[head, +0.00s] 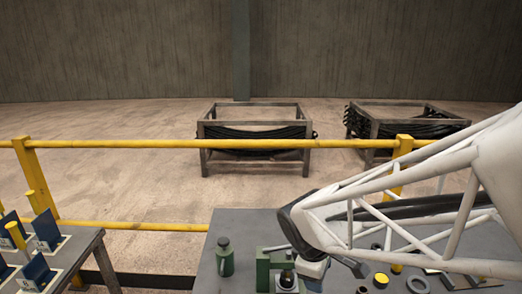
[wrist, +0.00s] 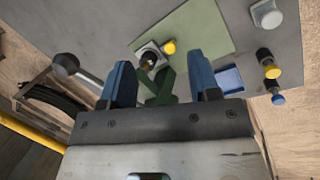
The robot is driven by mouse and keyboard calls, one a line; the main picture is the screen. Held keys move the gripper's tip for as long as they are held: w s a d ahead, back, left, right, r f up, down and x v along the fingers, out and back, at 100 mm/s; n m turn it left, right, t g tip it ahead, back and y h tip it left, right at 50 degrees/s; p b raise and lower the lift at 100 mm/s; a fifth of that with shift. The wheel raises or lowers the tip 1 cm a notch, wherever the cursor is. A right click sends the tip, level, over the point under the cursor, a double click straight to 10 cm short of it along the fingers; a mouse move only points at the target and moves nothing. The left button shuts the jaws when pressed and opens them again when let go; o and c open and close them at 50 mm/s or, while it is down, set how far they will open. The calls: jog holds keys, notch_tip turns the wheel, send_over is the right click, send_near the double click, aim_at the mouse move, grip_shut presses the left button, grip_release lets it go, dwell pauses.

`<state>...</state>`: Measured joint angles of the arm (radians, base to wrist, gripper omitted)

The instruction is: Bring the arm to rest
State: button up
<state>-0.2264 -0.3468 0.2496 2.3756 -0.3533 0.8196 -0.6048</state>
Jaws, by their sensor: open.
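My gripper (wrist: 160,70) shows in the wrist view with its two blue fingers well apart. A green piece (wrist: 160,88) shows between the fingers, beyond them; I cannot tell how far it is below or whether it touches them. In the head view my white lattice arm reaches in from the right and bends down over the grey workbench (head: 203,276). The fingers are not clear in that view. A green fixture (head: 263,272) with a dark knob stands beside the arm's lower end.
A green bottle (head: 225,258) stands left of the fixture. A yellow rail (head: 250,144) runs behind the bench. A green mat (wrist: 205,32) shows in the wrist view.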

jog(key=s+d+r+m+y, duration=0.1)
jog(key=s+d+r+m, duration=0.1)
jog(key=s+r+m, duration=0.2)
jog(key=s+d+r+m+t+y, duration=0.1)
jog(key=s+d+r+m, duration=0.2)
jog(key=s+r+m, duration=0.2)
jog(key=s+m, duration=0.3)
jog(key=shift+s+d+r, duration=0.2)
jog(key=shift+d+r, duration=0.05)
jog(key=shift+r, duration=0.05)
